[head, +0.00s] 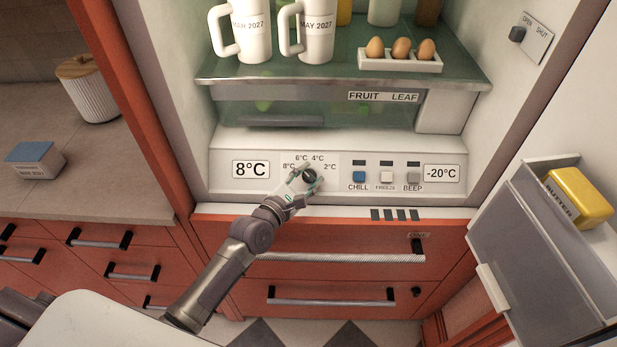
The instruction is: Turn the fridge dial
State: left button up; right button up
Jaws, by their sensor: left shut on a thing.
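The fridge dial (310,176) is a small dark knob on the white control panel (222,185) at the bottom of the open fridge. Marks 8°C, 6°C, 4°C and 2°C stand around it. My left gripper (308,180) is at the dial, shut on it, and hides part of it. Which mark the dial points to cannot be told. The left display (251,169) reads 8°C and the right display (441,173) reads -20°C. My right gripper is not in view.
CHILL (359,177), FREEZE (386,177) and BEEP (413,179) buttons sit right of the dial. Above is a glass shelf (300,75) with white jugs and an egg tray (400,62). The open door (530,235) with butter (578,197) stands right. Drawer handles (340,258) project below.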

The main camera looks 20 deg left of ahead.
pick_arm(q)
jog(key=m+g+h, duration=0.2)
jog(key=m, duration=0.2)
jog(key=shift+a+g, duration=0.1)
jog(key=shift+g, duration=0.2)
jog(key=m+g+h, duration=0.1)
jog(key=m+g, duration=0.1)
jog(key=m, duration=0.1)
jog(key=shift+r, duration=0.15)
jog(key=m+g+p, duration=0.1)
jog(key=m+g, duration=0.2)
jog(key=shift+w+r+m, duration=0.1)
jog(key=shift+r+m, duration=0.05)
jog(key=shift+m, duration=0.15)
jog(key=shift+m+g+p, duration=0.85)
jog(key=shift+m+g, duration=0.15)
jog(key=shift+f+m+g, duration=0.25)
jog(key=shift+m+g, duration=0.05)
